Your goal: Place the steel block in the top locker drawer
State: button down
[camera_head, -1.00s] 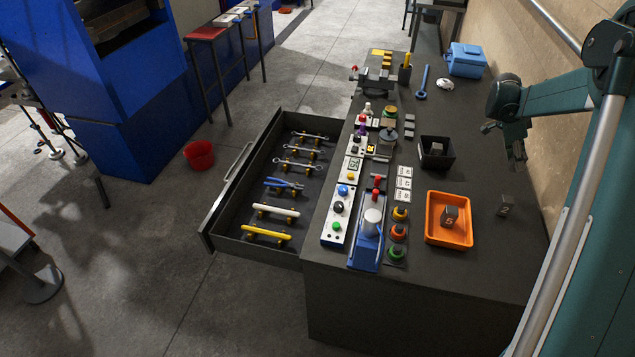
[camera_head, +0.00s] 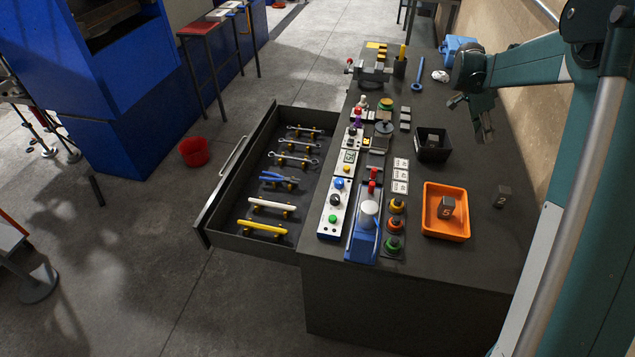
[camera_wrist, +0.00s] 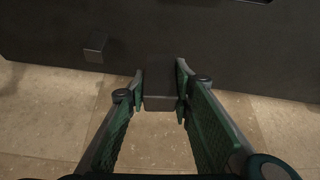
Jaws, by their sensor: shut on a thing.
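My gripper (camera_head: 484,134) is above the right side of the bench, to the right of the black bin. In the wrist view my gripper (camera_wrist: 160,95) has its fingertips closed on a dark grey block (camera_wrist: 160,104), which appears to be the steel block; in the head view it is hard to make out. The top locker drawer (camera_head: 222,240) is pulled out to the left of the bench. It holds wrenches (camera_head: 292,160), blue pliers (camera_head: 278,180), a white bar (camera_head: 271,206) and a yellow bar (camera_head: 262,229), with bare floor between them.
Another block (camera_head: 502,197) marked 2 lies on the bench right of an orange tray (camera_head: 436,233), which holds a block (camera_head: 446,208) marked 5. The black bin (camera_head: 444,152) holds a block. Control panels (camera_head: 335,208) and a blue press (camera_head: 363,240) line the bench's drawer side.

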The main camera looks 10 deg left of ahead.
jog(key=s+a+n+t+y+b, duration=0.1)
jog(key=s+a+n, duration=0.15)
jog(key=a, duration=1.05)
jog(key=s+a+n+t+b, duration=0.1)
jog(key=a+n+b, duration=0.15)
jog(key=a, duration=1.05)
jog(key=s+a+n+t+y+b, duration=0.1)
jog(key=s+a+n, duration=0.15)
jog(key=a, duration=1.05)
jog(key=s+a+n+t+y+b, duration=0.1)
jog(key=s+a+n+b, duration=0.15)
jog(key=s+a, duration=0.7)
jog(key=s+a+n+y+b, duration=0.1)
jog(key=s+a+n+y, duration=0.15)
jog(key=s+a, duration=0.7)
jog(key=s+a+n+t+b, duration=0.1)
jog(key=s+a+n, duration=0.3)
jog(key=a, duration=1)
notch_tip(320, 180, down, 21)
jog(key=shift+w+f+m, duration=0.15)
jog(key=shift+m, duration=0.2)
jog(key=shift+f, duration=0.1)
jog(key=shift+f+b, duration=0.7)
jog(key=shift+f, duration=2.3)
jog(key=shift+f, duration=0.15)
